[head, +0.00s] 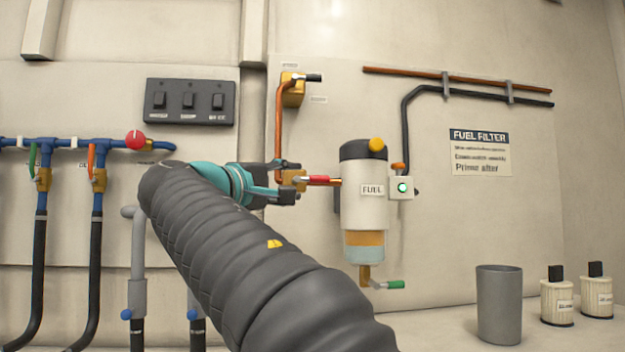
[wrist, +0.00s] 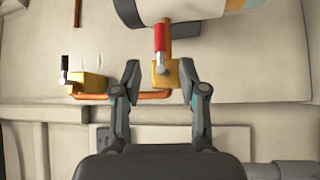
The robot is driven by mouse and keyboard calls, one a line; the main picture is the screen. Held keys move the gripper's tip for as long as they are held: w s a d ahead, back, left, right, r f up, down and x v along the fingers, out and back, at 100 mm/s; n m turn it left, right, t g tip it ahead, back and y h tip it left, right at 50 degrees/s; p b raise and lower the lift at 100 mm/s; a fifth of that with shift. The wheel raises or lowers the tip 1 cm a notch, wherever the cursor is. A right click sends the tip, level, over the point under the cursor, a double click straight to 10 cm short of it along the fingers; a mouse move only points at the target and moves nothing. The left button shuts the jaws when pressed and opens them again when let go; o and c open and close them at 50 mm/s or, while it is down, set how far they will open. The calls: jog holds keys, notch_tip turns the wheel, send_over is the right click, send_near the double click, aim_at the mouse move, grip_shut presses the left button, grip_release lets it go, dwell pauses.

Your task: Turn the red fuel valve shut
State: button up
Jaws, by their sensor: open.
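The fuel valve has a brass body (head: 294,178) and a red lever (head: 322,181). In the head view the lever lies level, pointing right to the filter, in line with the short pipe. In the wrist view the red lever (wrist: 159,38) points up from the brass body (wrist: 165,75). My gripper (head: 288,181) is open at the valve, one finger above and one below. In the wrist view the open fingertips (wrist: 160,68) stand on either side of the brass body, with gaps, and the lever lies beyond them. Whether a finger touches the valve is unclear.
The fuel filter (head: 364,205) hangs just right of the valve, with a green drain lever (head: 396,285) below. A black-handled valve (head: 293,88) sits above on the copper pipe. A switch panel (head: 190,101) and red knob (head: 135,140) are left. A grey cup (head: 499,305) stands lower right.

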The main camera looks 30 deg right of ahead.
aim_at(313, 179)
jog(key=p+x, duration=0.1)
jog(key=x, duration=0.8)
grip_shut()
